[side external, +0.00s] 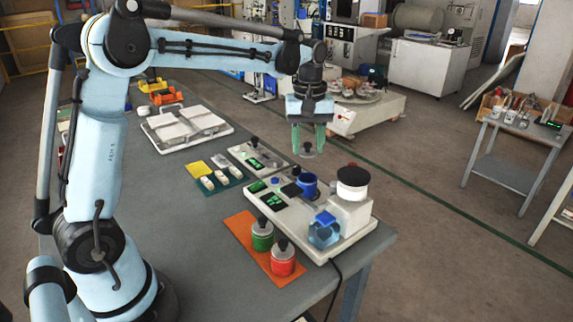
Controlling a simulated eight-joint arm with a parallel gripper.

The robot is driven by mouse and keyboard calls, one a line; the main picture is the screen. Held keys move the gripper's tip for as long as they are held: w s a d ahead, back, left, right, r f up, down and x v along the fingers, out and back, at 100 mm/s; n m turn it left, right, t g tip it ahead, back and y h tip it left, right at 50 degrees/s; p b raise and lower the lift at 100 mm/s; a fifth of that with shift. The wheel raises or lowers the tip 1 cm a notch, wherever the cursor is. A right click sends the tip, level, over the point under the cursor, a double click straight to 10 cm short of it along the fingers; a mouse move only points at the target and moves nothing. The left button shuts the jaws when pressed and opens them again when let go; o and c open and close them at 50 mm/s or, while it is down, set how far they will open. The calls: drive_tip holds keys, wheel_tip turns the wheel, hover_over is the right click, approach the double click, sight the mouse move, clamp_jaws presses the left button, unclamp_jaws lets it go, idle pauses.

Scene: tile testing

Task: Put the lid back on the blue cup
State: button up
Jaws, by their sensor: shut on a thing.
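The blue cup (308,184) stands open on the white tabletop device, right of its small dark displays. A small grey lid (308,150) hangs between the green fingertips of my gripper (307,138), apart from the cup and above it in the picture. My gripper points down and is shut on the lid. How exactly the fingers grip the lid is too small to tell.
A green canister (262,238) and a red canister (283,262), both lidded, stand on an orange mat (238,225). A white drum with a black top (352,184) rises right of the cup.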

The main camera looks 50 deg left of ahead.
drive_tip(key=shift+w+f, duration=0.2)
drive_tip(key=shift+w, duration=0.05)
drive_tip(key=shift+f, duration=3)
drive_tip(key=shift+f, duration=0.2)
drive_tip(key=o, duration=1.6)
drive_tip(key=shift+c, duration=0.2)
drive_tip(key=shift+r, duration=0.1)
drive_tip(key=shift+r, duration=3.45)
drive_tip(key=shift+c, duration=0.2)
clamp_jaws()
